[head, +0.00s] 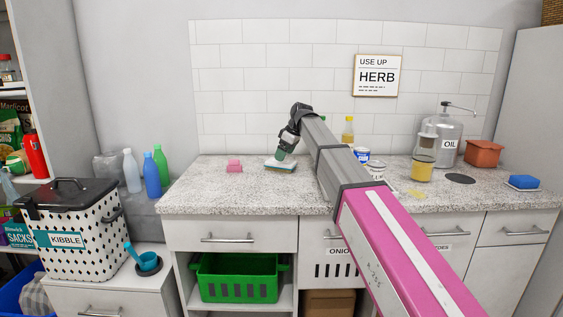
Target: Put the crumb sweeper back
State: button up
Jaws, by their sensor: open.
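What looks like the crumb sweeper (280,166), a low pale block with blue and orange along its edge, lies on the speckled worktop (220,190) left of centre. My gripper (283,156) is open and points down directly over it, at or very near its top. A dark green part shows at the fingers; I cannot tell whether it belongs to the sweeper. My arm crosses the worktop from the lower right and hides part of the area behind it.
A pink block (234,166) lies to the left. Right of my arm stand a yellow-filled jar (423,168), an oil dispenser (447,135), a terracotta pot (484,154) and a blue sponge-like block (523,182). A dark round disc (460,179) and yellow bits (416,193) lie on the worktop.

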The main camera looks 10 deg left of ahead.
jog(key=v, duration=0.7)
jog(key=shift+r, duration=0.1)
